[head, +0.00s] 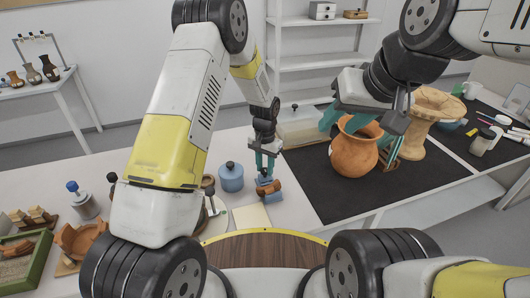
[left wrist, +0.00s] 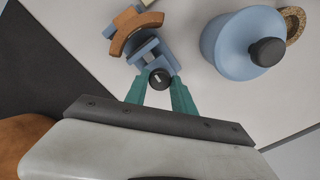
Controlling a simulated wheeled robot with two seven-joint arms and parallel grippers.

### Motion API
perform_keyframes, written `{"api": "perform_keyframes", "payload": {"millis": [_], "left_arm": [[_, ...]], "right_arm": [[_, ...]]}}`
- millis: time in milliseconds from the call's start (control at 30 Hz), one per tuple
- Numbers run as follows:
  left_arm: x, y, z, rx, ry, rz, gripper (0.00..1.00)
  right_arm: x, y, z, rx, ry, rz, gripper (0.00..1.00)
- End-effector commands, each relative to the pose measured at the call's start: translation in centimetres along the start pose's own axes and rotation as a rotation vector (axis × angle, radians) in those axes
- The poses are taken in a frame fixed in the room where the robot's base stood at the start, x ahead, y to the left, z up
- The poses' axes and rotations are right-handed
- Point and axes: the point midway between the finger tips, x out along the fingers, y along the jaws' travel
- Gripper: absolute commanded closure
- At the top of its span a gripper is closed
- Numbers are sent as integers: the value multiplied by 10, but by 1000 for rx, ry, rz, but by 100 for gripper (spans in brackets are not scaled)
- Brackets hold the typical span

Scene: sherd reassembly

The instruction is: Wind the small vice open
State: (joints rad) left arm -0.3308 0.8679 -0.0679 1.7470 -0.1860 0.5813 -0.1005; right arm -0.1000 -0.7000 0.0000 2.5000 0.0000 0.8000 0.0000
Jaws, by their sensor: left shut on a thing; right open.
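The small blue vice (head: 267,183) stands on the white table in the middle of the head view. In the left wrist view the vice (left wrist: 153,52) has a curved orange-brown sherd (left wrist: 136,33) at its jaws; whether it is clamped I cannot tell. My left gripper (head: 266,163) points down at the vice. In the left wrist view its teal fingertips are shut on the vice's dark round knob (left wrist: 159,79). My right gripper (head: 361,137) is open, with its teal fingers on either side of the orange clay pot (head: 354,156); contact is unclear.
A blue lidded jar (head: 231,177) stands left of the vice and also shows in the left wrist view (left wrist: 235,45). A pale square (head: 251,216) lies near the front. A tan pedestal vessel (head: 426,118) stands behind the pot on the black mat (head: 317,190).

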Motion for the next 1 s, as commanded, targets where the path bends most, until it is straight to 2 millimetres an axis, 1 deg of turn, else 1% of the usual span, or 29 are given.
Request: {"api": "perform_keyframes", "payload": {"millis": [233,700,733,800,833,1000], "left_arm": [[0,-1,0,-70,0,-1,100],[-1,-1,0,-84,1,-1,100],[-1,-1,0,-84,1,-1,68],[0,-1,0,-83,1,-1,54],[0,-1,0,-83,1,0,48],[0,0,0,-82,1,0,48]], "right_arm": [[0,0,0,0,0,0,59],[0,0,0,0,0,0,59],[0,0,0,0,0,0,59],[0,0,0,0,0,0,59],[0,0,0,0,0,0,59],[0,0,0,0,0,0,59]]}}
